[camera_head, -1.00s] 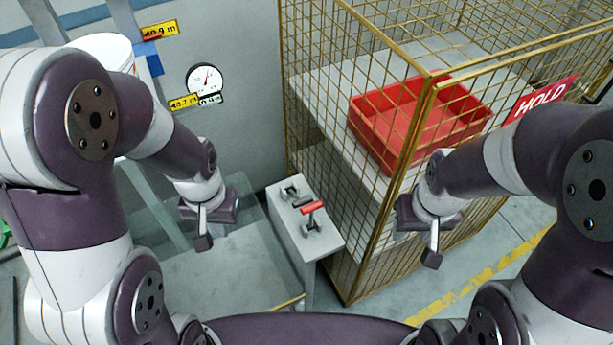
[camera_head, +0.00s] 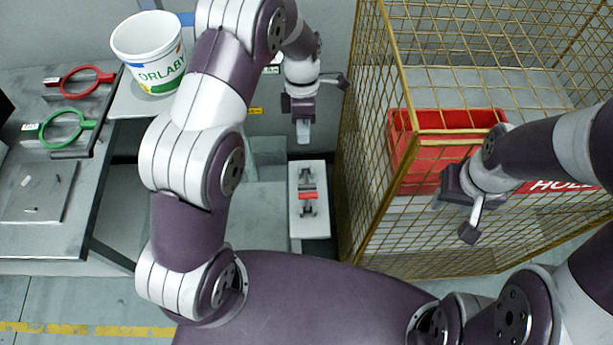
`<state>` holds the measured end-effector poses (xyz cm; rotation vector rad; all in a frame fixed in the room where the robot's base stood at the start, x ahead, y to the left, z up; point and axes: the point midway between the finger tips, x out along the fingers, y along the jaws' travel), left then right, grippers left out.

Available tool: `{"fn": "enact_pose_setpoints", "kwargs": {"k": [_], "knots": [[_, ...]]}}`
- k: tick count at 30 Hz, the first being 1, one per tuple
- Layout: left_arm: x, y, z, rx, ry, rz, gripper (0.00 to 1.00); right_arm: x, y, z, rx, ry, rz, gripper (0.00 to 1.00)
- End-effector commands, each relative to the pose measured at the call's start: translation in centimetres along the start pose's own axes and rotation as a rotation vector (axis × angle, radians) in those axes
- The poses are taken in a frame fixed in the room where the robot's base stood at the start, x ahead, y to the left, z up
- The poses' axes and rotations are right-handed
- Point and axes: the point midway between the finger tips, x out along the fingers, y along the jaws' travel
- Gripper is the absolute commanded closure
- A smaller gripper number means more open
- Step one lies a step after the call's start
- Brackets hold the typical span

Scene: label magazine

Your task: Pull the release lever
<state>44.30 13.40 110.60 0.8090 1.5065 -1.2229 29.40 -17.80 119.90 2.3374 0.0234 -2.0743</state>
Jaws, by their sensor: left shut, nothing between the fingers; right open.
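The release lever (camera_head: 308,196) has a red handle and sits between dark brackets on top of a narrow grey pedestal (camera_head: 312,227) near the middle of the view. My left gripper (camera_head: 303,132) points down, shut and empty, above and just behind the pedestal in the picture, apart from the lever. My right gripper (camera_head: 471,229) is open and empty, in front of the yellow mesh cage, well to the right of the lever. Nothing hides the red handle.
A yellow mesh cage (camera_head: 377,140) stands close right of the pedestal, with a red bin (camera_head: 455,120) inside. On the left are a white bucket (camera_head: 150,48) and a grey bench (camera_head: 40,228) with red (camera_head: 87,82) and green (camera_head: 66,130) rings.

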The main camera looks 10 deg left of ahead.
Motion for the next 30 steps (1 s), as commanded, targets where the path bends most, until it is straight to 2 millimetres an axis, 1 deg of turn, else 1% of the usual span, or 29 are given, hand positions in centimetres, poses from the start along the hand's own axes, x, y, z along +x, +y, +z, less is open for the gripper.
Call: {"fn": "enact_pose_setpoints", "kwargs": {"k": [4, 7, 14, 15, 16, 18, 22, 23, 25, 30], "knots": [[0.1, 0.0, 0.0, 0.002, 0.000, 0.001, 1.00, 0.1, 0.0, 0.0, 0.000, 0.000, 0.000, 0.56], [0.9, 0.1, 0.0, 0.003, 0.000, 0.001, 1.00, 0.9, 0.0, 0.1, 0.000, 0.000, 0.000, 0.56], [5.6, 0.3, 0.0, 0.004, -0.001, 0.002, 1.00, 5.2, 0.0, 0.6, 0.000, 0.000, 0.000, 0.56], [6.1, 0.1, 0.0, 0.004, 0.000, 0.000, 1.00, 5.2, 0.0, 0.6, 0.000, -0.001, 0.000, 0.56], [5.9, -0.1, 0.0, 0.003, 0.001, -0.002, 1.00, 3.9, 0.0, 0.5, 0.000, -0.002, 0.000, 0.56], [7.4, -0.2, 0.0, 0.003, 0.001, -0.003, 1.00, 3.2, 0.0, 0.3, 0.000, 0.001, 0.000, 0.56], [10.0, -0.2, 0.0, 0.005, 0.002, -0.002, 1.00, 2.3, 0.0, 0.2, 0.000, 0.001, 0.000, 0.56], [9.9, -0.9, 0.0, 0.006, 0.001, -0.001, 1.00, 1.7, 0.0, 0.2, 0.000, 0.000, 0.000, 0.56], [10.4, -1.9, 0.0, 0.005, 0.001, 0.000, 1.00, 1.2, 0.0, 0.1, 0.000, 0.000, 0.000, 0.56], [11.5, -3.3, 0.0, 0.004, 0.000, 0.001, 1.00, 0.5, 0.0, 0.1, 0.000, 0.000, 0.000, 0.56]]}}
